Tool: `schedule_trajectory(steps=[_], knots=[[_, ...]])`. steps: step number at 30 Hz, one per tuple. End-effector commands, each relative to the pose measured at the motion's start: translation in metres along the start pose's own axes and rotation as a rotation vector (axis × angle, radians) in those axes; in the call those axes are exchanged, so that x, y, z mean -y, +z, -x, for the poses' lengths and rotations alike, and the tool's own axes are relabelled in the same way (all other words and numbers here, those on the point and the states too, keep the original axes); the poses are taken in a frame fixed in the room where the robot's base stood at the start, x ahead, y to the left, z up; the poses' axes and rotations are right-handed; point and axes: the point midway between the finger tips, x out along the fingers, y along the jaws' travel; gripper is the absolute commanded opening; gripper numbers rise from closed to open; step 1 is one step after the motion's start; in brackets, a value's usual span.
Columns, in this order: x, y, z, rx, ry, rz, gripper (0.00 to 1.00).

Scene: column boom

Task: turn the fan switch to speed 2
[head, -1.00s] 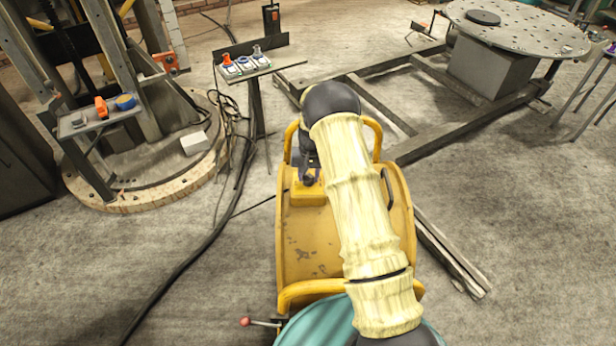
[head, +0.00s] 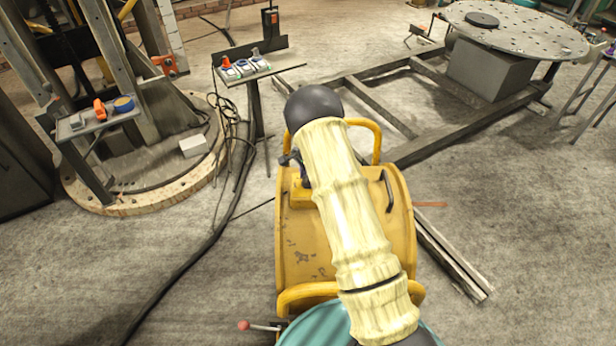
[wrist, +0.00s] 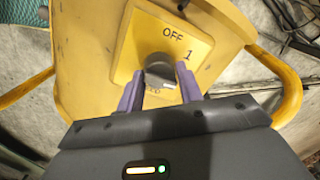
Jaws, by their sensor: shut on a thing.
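The fan is a yellow drum (head: 300,250) on the floor. In the wrist view its yellow switch plate (wrist: 135,45) carries the marks OFF and 1; the lower marks are mostly hidden by the knob and fingers. The dark switch knob (wrist: 159,68) has a pale mark on its near side, toward the lower right. My gripper (wrist: 160,84) is shut on the knob, one purple finger on each side. In the head view my gripper (head: 290,160) is at the fan's switch box (head: 301,196), largely hidden behind my arm.
Yellow tube handles (head: 362,125) rise from the fan. A small stand with switches (head: 245,68) is beyond it. A black cable (head: 190,258) lies to the left. A metal frame (head: 440,135) and round table (head: 535,40) stand to the right. A thin orange-brown strip (head: 430,204) shows right of the fan.

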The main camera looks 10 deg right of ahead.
Motion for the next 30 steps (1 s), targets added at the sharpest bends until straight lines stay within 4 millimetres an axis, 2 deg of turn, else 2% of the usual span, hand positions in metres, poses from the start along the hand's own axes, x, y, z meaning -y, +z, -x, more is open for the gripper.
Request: schedule_trajectory(steps=[8, 20, 21, 24, 30], knots=[[0.0, 0.0016, -0.0006, -0.002, 0.001, -0.082, 0.13], [-0.0002, 0.0018, -0.0008, -0.001, 0.001, -0.091, 0.13], [-0.0002, 0.0018, -0.0008, -0.001, 0.001, -0.09, 0.4], [-0.0002, 0.0016, -0.0007, -0.002, 0.001, -0.09, 0.57], [-0.0002, 0.001, -0.0004, -0.003, 0.001, -0.089, 0.57]])
